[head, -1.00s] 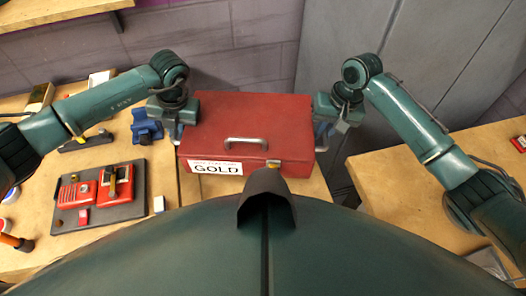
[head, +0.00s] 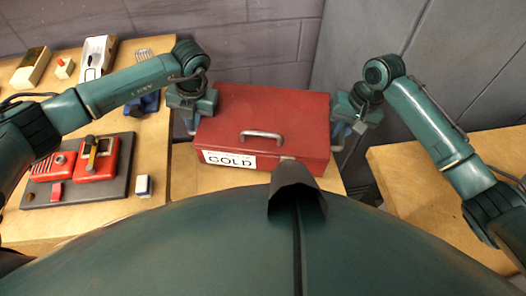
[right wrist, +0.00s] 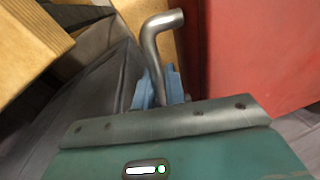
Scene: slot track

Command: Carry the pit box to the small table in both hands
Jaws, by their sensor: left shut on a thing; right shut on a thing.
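The pit box is a closed red case (head: 270,110) with a metal top handle and a white label reading GOLD. It is level in front of me in the head view. My left gripper (head: 191,124) is shut at its left end; the hold itself is mostly hidden. My right gripper (head: 341,131) is at its right end. In the right wrist view, its blue fingers (right wrist: 158,88) are shut on a bent metal side handle (right wrist: 158,45), beside the box's red side (right wrist: 255,60). A wooden table (head: 440,190) stands at right; I cannot tell if it is the small table.
A wooden bench (head: 150,215) at left holds a dark tray (head: 120,190) with red parts, a white block (head: 144,186) and other small items. Wood also shows below the box; contact is unclear. A dark gap separates the box from the right table. Grey walls stand behind.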

